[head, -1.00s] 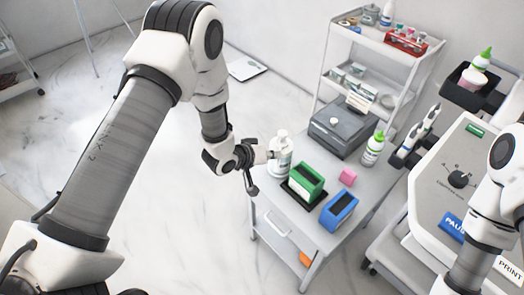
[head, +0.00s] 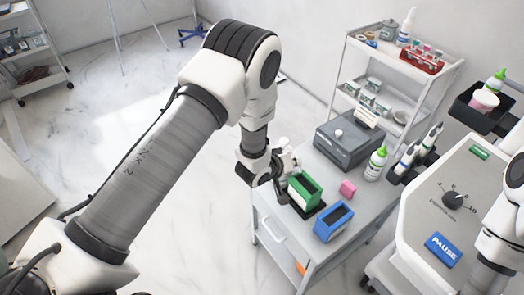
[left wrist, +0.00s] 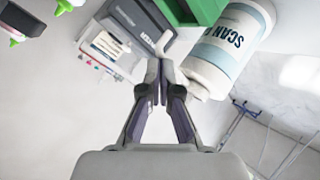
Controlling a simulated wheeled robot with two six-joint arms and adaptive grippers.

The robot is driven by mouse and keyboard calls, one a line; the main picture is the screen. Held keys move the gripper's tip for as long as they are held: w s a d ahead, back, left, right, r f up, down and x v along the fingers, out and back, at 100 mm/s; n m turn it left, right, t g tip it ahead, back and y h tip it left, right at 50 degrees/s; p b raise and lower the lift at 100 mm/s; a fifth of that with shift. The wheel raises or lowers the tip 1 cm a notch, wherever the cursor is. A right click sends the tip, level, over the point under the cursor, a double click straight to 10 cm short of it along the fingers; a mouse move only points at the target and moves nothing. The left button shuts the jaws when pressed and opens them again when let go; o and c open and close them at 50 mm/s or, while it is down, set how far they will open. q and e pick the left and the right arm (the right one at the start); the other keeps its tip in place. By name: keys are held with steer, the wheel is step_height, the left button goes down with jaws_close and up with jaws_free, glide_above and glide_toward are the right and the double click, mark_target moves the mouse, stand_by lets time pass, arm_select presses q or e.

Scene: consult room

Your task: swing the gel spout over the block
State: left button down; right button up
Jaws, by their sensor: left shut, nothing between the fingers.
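The white gel bottle, lettered "SCAN" in the left wrist view (left wrist: 228,48), stands on the cart. In the head view my left gripper mostly hides it; only its pale top (head: 283,143) shows, and I cannot tell which way the spout points. A small pink block (head: 347,189) lies on the cart to the right of the green holder. My left gripper (head: 290,166) is at the bottle, behind the green holder. Its fingers (left wrist: 161,72) are shut and empty, close beside the bottle; contact is unclear. My right arm shows at the right edge, but its gripper is out of view.
The green holder (head: 306,187) and a blue holder (head: 334,222) stand near the cart's front. A grey box (head: 345,140) and a green-tipped bottle (head: 376,163) stand farther back. A shelf rack (head: 376,62) and a console (head: 470,185) flank the cart. The left floor is open.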

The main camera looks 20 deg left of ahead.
arm_select(q)
steer(key=shift+w+d, duration=0.15)
stand_by(0.5)
steer(key=shift+w, duration=0.1)
